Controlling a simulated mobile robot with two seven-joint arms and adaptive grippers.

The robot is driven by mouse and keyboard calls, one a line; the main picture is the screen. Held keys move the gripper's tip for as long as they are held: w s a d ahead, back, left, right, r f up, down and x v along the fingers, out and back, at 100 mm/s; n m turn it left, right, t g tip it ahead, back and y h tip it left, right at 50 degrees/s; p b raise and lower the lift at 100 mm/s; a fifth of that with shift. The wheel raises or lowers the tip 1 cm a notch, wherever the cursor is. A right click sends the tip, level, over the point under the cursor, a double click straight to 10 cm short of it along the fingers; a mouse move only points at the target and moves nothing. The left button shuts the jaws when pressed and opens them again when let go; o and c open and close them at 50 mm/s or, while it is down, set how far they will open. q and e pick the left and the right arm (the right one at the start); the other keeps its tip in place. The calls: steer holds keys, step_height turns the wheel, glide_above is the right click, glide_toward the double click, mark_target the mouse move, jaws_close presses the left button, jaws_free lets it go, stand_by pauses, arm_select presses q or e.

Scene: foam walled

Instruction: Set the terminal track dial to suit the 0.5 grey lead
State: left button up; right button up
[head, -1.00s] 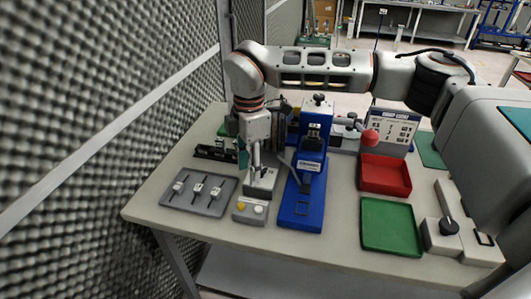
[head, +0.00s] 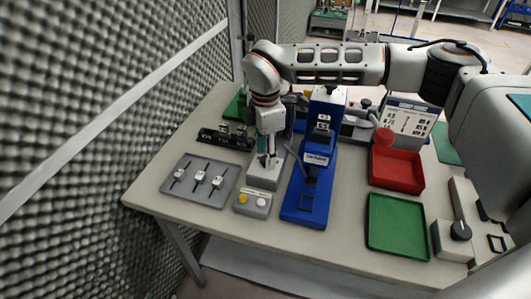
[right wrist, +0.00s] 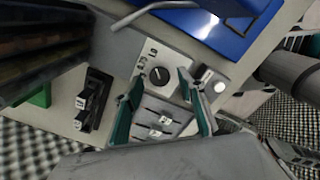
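The terminal track dial (right wrist: 159,75) is a round black knob on a light grey box, with small printed labels beside it. Its box (head: 262,181) stands left of the blue press (head: 304,204) in the head view, where my gripper covers the knob. My right gripper (head: 267,161) is above this box, pointing down. In the right wrist view its teal-padded fingers (right wrist: 160,88) are apart with nothing between them, and the knob appears between and just beyond the tips. Leads with white tags lie on a grey tray (head: 211,199); their markings are too small to read. My left gripper is out of view.
A button box (head: 253,203) with yellow and white buttons is in front of the dial box. A black rack (head: 226,138) stands behind the tray. A red tray (head: 398,171) and a green tray (head: 397,225) are at the right. A foam wall (head: 90,120) bounds the left.

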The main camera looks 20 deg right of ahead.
steer(key=shift+f, duration=0.5)
steer(key=shift+c, duration=0.5)
steer(key=c, duration=1)
steer(key=shift+c, duration=0.2)
